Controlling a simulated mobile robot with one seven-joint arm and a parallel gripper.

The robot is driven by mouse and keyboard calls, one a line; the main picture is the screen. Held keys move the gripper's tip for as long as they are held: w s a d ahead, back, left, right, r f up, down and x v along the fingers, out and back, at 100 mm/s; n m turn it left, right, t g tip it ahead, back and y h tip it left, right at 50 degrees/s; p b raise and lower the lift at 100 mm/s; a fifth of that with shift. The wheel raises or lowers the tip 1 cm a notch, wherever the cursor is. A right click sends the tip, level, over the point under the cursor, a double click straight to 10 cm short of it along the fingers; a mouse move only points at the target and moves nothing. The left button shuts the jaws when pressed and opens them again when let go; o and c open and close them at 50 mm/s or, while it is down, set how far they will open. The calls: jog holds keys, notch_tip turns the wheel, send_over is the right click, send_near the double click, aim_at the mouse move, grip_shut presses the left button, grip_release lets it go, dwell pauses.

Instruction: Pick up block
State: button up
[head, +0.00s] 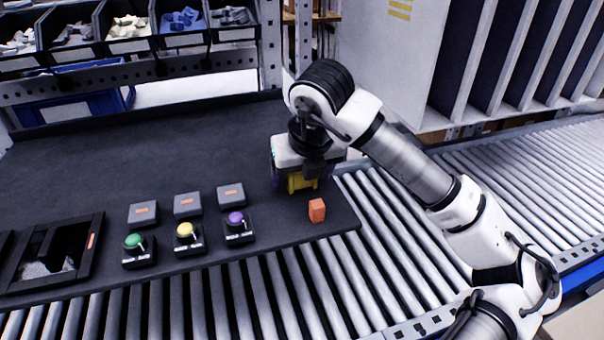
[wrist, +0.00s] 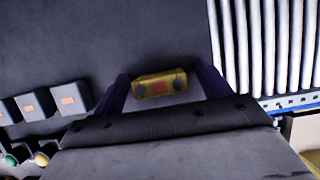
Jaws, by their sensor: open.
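My gripper (head: 301,181) is over the right part of the dark work surface, with its fingers pointing down. In the wrist view its two purple fingers stand apart around a yellow block (wrist: 147,90) with an orange patch and dark round spots. Gaps show on both sides of this block. The yellow block (head: 294,184) is partly hidden under the gripper in the head view. A small orange block (head: 317,211) stands on the surface just in front of the gripper, near the right edge. I cannot make it out in the wrist view.
Green (head: 133,241), yellow (head: 184,229) and purple (head: 236,218) knobs on black bases stand left, with grey boxes behind. A dark tray (head: 92,256) is farther left. Roller conveyor (head: 372,225) runs along the front and right. The surface behind the boxes is clear.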

jog(key=c, duration=1.2)
jog(key=shift+r, duration=0.1)
